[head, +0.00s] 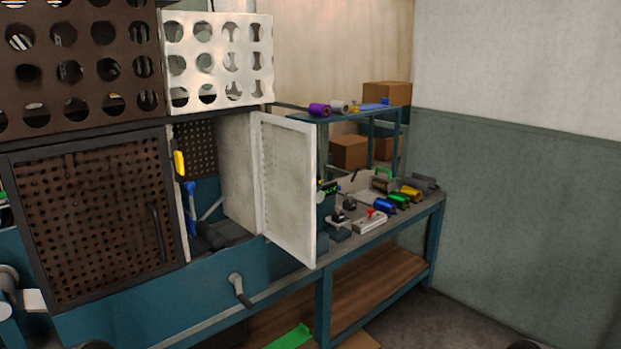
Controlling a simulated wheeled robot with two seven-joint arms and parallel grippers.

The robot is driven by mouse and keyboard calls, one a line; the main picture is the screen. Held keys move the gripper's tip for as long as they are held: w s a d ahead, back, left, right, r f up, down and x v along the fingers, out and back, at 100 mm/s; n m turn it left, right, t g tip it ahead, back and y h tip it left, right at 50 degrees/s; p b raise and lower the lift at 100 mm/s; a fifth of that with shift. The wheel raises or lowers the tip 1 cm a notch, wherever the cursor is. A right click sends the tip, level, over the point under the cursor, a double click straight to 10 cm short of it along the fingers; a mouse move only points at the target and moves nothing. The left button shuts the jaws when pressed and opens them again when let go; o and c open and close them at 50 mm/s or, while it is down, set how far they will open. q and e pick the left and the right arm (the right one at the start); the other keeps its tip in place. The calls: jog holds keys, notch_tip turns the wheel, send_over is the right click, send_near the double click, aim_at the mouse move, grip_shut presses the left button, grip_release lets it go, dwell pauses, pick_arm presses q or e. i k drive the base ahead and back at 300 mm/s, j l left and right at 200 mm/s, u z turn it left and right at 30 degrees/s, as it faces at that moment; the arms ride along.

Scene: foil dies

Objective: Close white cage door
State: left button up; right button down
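The white cage door (287,188) stands open at the middle of the head view. It meets the right side of the machine's opening and swings out from there, with its free edge to the right and nearer to me. The opening (208,205) to its left is uncovered. A white inner side wall (238,165) and a dark perforated back show inside. Neither of my grippers is in view, and nothing is seen touching the door.
A brown perforated door (95,215) covers the machine's left part. A crank handle (240,290) sticks out below the opening. A workbench (385,235) with small tools and colored rolls stands behind the door to the right. The floor at the lower right looks clear.

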aim_at(283, 212)
jog(key=u, duration=1.4)
jog(key=i+l+u, duration=0.1)
jog(key=l+u, duration=0.15)
jog(key=l, duration=1.65)
jog(key=k+l+u, duration=0.1)
jog(key=l+u, duration=0.15)
jog(key=l, duration=1.6)
